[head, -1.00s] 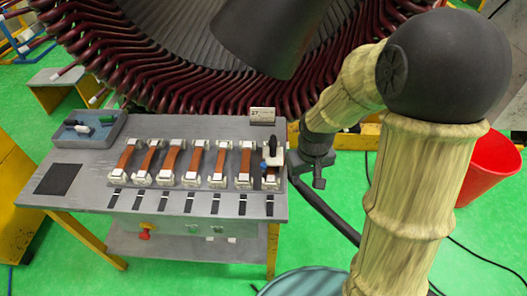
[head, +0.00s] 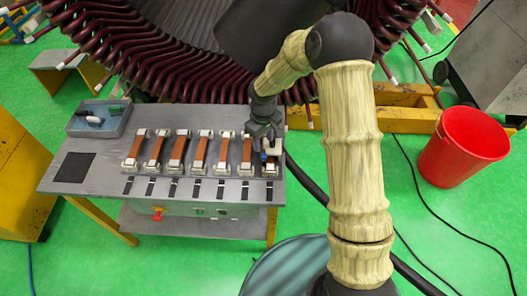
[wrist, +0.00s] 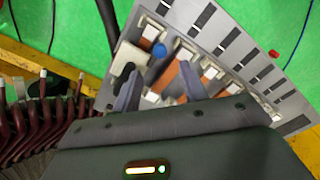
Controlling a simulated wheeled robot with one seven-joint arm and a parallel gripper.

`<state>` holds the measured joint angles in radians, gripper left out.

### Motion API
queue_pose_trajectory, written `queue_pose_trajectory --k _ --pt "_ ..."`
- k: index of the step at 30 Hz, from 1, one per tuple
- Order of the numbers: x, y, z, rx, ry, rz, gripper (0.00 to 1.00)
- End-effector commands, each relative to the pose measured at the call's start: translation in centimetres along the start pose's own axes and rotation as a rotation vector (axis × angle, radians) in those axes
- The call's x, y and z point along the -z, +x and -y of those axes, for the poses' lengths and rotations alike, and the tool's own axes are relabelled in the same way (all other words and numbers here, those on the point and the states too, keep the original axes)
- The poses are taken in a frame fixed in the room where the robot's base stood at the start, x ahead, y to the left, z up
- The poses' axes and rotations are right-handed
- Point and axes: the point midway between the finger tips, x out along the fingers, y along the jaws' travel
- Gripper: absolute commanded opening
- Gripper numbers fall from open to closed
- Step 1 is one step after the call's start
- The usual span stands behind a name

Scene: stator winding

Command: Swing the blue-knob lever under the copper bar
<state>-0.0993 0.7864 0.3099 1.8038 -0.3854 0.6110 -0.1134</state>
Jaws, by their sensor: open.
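The blue knob (head: 263,156) sits at the rightmost station on the grey bench, beside a white block (head: 274,148). In the wrist view the blue knob (wrist: 159,50) shows just beyond my fingertips, with a white piece (wrist: 124,68) to its left. A copper bar (wrist: 168,76) shows between and beyond the fingers, partly hidden by them. The lever's arm cannot be made out. My gripper (head: 265,138) hangs over the rightmost station, and its two fingers (wrist: 158,84) are apart with nothing held between them.
Several more copper bars (head: 222,150) in white clamps stand in a row to the left. A grey tray (head: 75,127) with small parts is at the bench's left end. The large coil-ringed stator (head: 150,70) rises close behind. A red bucket (head: 465,150) stands on the floor at right.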

Motion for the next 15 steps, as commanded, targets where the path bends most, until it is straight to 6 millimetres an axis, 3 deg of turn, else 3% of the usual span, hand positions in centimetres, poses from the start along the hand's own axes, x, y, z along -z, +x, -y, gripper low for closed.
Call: queue_pose_trajectory --k 5,15 --pt "-0.1 1.2 0.0 0.001 0.000 0.004 0.43" --pt "-0.1 5.7 0.1 0.002 0.000 0.003 0.43"
